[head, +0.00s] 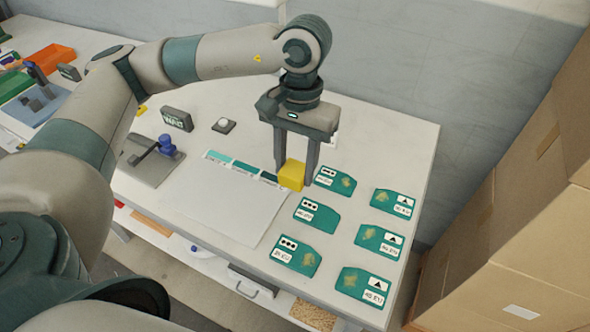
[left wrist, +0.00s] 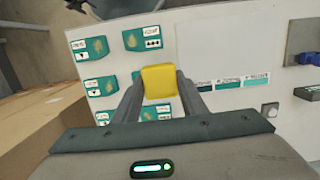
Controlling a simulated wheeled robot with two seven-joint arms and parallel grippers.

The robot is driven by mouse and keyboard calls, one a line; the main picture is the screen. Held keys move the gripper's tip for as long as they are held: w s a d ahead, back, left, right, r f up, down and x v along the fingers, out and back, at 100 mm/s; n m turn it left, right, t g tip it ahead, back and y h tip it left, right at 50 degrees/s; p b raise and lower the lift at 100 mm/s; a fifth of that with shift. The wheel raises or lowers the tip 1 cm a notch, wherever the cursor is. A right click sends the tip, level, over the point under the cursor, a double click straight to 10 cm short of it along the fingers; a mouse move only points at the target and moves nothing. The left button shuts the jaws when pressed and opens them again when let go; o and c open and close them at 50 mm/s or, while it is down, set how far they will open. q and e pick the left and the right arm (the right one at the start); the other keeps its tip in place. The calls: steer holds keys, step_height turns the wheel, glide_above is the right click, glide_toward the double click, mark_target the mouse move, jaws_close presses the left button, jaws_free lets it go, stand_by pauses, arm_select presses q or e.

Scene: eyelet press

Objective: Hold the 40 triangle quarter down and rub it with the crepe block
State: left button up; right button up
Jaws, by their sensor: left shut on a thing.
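My left gripper (head: 295,174) is shut on a yellow block, the crepe block (head: 291,175). It holds the block by the back end of the sheet, beside the dot-marked quarters; I cannot tell its height above the table. The block also shows between the fingers in the left wrist view (left wrist: 159,82). Three green quarters with triangle labels lie in the right column: far (head: 382,197), middle (head: 368,237) and near (head: 350,280). Each has a tan smudge. Their numbers are too small to tell which is the 40. My right gripper is out of view.
Three dot-marked green quarters (head: 316,217) lie left of the triangle ones. A pale sheet (head: 225,205) with green swatches (head: 245,167), a blue-handled tool (head: 166,145), a dark sign block (head: 176,118) and a white button (head: 223,124) stand leftward. Cardboard boxes (head: 510,210) rise beyond the right edge.

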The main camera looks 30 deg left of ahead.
arm_select(q)
steer(key=shift+r+p, duration=0.65)
steer(key=shift+r, duration=1.85)
